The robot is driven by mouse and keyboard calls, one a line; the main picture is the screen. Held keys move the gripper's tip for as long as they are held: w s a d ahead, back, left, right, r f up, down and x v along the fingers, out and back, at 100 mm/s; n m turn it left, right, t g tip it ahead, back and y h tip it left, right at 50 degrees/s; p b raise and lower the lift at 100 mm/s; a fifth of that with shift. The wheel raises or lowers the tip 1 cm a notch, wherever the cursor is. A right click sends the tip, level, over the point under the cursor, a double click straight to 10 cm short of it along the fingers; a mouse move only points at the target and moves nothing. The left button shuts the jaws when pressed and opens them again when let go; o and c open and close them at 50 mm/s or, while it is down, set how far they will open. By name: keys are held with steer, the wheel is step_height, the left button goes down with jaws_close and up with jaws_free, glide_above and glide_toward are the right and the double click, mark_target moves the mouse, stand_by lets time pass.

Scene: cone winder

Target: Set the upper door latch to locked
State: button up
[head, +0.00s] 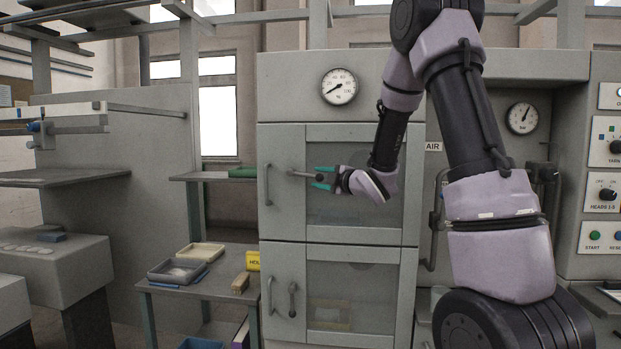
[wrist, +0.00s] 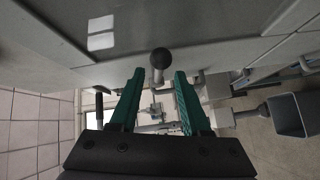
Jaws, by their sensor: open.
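The upper door (head: 355,222) of the grey cabinet is shut. Its latch (head: 303,175) is a grey lever lying roughly horizontal, pointing right toward my gripper. In the wrist view the latch's dark ball knob (wrist: 160,57) shows just ahead of the fingertips, centred across the gap, with its stem running down between the fingers. My gripper (head: 323,178) is open, with teal fingers spread above and below the lever's end. The fingers also show in the wrist view (wrist: 160,76); no grip on the knob is seen. Exact contact cannot be told.
A vertical bar handle (head: 268,185) stands left of the upper latch. The lower door (head: 375,290) has a latch (head: 292,300) hanging vertically. A small table (head: 215,292) with trays stands at the left. A pipe handle (head: 437,215) is right of the cabinet.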

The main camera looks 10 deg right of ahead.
mark_target(317, 177)
steer(key=shift+x, duration=2.4)
jaws_close()
steer(key=shift+d, duration=0.25)
